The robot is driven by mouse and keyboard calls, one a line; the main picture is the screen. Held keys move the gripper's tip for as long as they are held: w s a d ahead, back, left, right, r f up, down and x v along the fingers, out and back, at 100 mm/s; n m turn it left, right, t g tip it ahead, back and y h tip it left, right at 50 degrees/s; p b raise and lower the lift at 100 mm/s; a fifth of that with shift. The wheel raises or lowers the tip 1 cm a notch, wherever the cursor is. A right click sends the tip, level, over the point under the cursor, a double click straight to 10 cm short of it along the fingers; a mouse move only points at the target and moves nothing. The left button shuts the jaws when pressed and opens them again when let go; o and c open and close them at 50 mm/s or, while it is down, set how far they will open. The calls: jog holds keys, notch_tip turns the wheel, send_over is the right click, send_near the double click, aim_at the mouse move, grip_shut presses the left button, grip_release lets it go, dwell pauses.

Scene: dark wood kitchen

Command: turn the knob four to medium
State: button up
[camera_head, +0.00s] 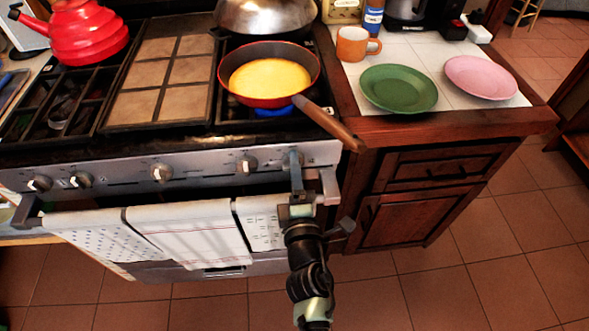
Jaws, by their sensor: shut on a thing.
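A row of knobs runs along the steel front panel (205,168) of the stove. One knob (246,164) with a pale pointer is free, second from the right end. My gripper (294,163) reaches up from below and is shut on the rightmost knob, at the right end of the panel. The fingers hide most of that knob, so its turn angle cannot be read. The other knobs, such as the middle one (161,172), stand untouched to the left. No numbers can be read on the panel.
A red pan (228,92) with yellow food sits on the right burner, with blue showing beneath. Its wooden handle (330,124) juts out above my gripper. The oven rail with towels (185,235) is close to my arm. Plates and an orange mug (352,43) stand right.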

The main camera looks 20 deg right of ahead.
jog(key=o, duration=1.4)
jog(key=shift+c, duration=0.2)
jog(key=shift+s, duration=0.15)
jog(key=b+v, duration=0.2)
jog(key=v, duration=1)
jog(key=shift+s+b, duration=0.3)
jog(key=shift+s, duration=0.05)
jog(key=shift+a+r, duration=0.15)
